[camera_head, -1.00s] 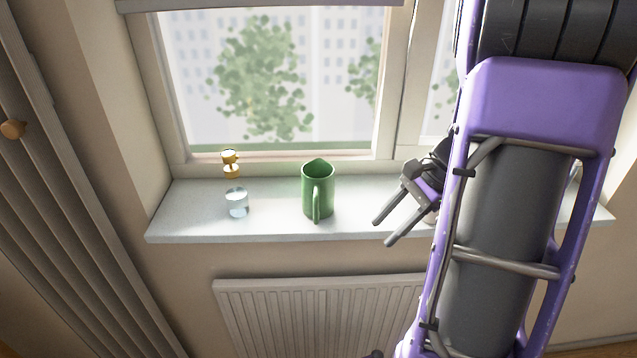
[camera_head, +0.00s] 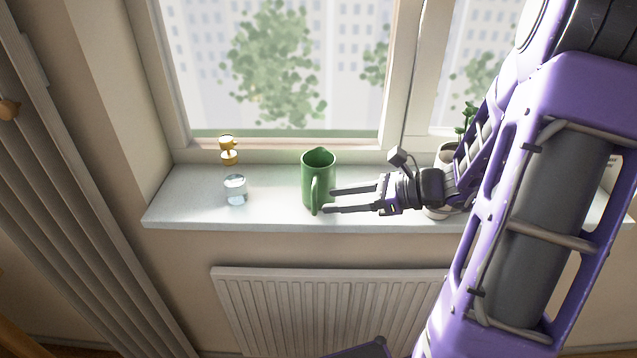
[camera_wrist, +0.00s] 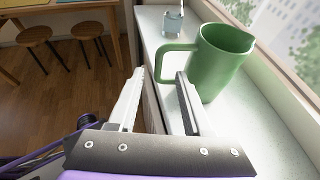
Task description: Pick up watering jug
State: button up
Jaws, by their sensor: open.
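The green watering jug (camera_head: 319,172) stands upright on the window sill, its handle toward the room. In the wrist view the jug (camera_wrist: 221,62) is ahead and to the right, with its handle pointing left. My gripper (camera_head: 328,201) is open and empty, its fingers pointing left at the jug's handle side. In the wrist view my gripper (camera_wrist: 158,84) has its two fingers spread, with the handle just beyond them. Whether a fingertip touches the jug is not clear.
On the sill (camera_head: 270,207), a glass of water (camera_head: 236,189) and a gold ornament (camera_head: 228,150) stand left of the jug. A potted plant (camera_head: 447,152) is partly hidden behind my arm. The radiator (camera_head: 330,300) is below; stools (camera_wrist: 88,33) show in the wrist view.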

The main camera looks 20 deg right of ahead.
aim_at(325, 201)
jog(key=shift+r+b+x, duration=0.15)
jog(key=shift+b+x, duration=0.1)
jog(key=shift+x, duration=1.9)
jog(key=shift+r+b+x, duration=0.15)
jog(key=shift+b+x, duration=0.1)
jog(key=shift+x, duration=1.9)
jog(key=shift+a, duration=0.15)
grip_shut()
